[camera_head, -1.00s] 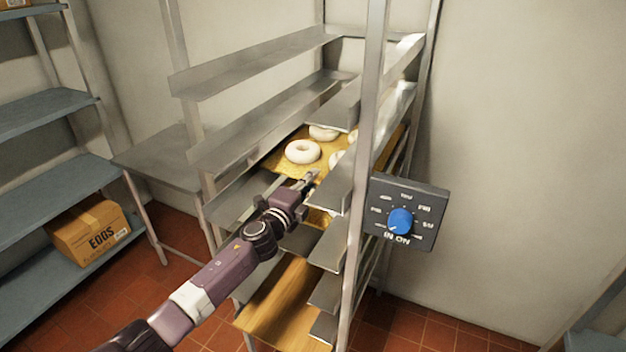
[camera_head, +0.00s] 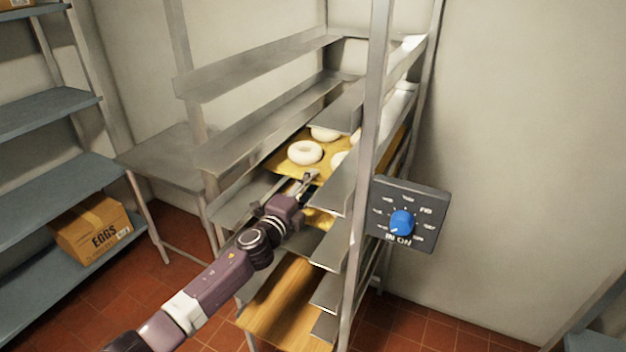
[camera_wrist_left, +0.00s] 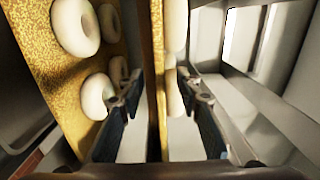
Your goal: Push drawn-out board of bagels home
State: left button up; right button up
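A yellow speckled board (camera_head: 287,167) with several pale bagels (camera_head: 305,152) lies on a middle level of the metal rack, its near end sticking out past the rails. My left gripper (camera_head: 309,180) is at that near edge. In the left wrist view, this board (camera_wrist_left: 157,60) shows edge-on between the two spread fingers of the left gripper (camera_wrist_left: 163,95), with gaps on both sides. A second speckled board (camera_wrist_left: 40,65) with bagels (camera_wrist_left: 76,26) shows at the left there; in the head view this lower board (camera_head: 320,219) is mostly hidden. My right gripper is not in view.
A rack post (camera_head: 366,150) and a dark panel with a blue knob (camera_head: 401,222) stand just right of the arm. A bare wooden board (camera_head: 290,303) lies lower in the rack. Shelves with an egg box (camera_head: 92,228) are at the left.

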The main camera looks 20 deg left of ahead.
pick_arm(q)
jog(key=s, duration=0.3)
jog(key=s+p, duration=0.1)
jog(key=shift+s+a, duration=0.25)
jog(key=shift+s, duration=0.05)
dwell(0.4)
jog(key=s+a+f+n+g+y, duration=0.15)
jog(key=s+f, duration=0.25)
jog(key=f, duration=0.6)
jog(key=s+a+f+n+g, duration=0.1)
jog(key=s+f+n+g, duration=0.25)
jog(key=f, duration=0.65)
jog(key=s+a+f+n+g+y, duration=0.15)
jog(key=s+f, duration=0.25)
jog(key=f, duration=0.6)
jog(key=s+d+f+n+g, duration=0.2)
jog(key=s+f+n+g, duration=0.25)
jog(key=s+f, duration=1.45)
jog(key=s+d+f+n+g, duration=0.2)
jog(key=s+f, duration=0.1)
jog(key=s, duration=0.7)
jog(key=s+d+f+n+g, duration=0.2)
jog(key=s+f, duration=0.2)
jog(key=s, duration=0.7)
jog(key=s+d+f+n+g+h+b, duration=0.1)
jog(key=s+f, duration=0.3)
jog(key=s, duration=0.7)
jog(key=shift+d+f+n+g, duration=0.2)
jog(key=shift+d+n+g, duration=0.25)
jog(key=shift+d, duration=0.2)
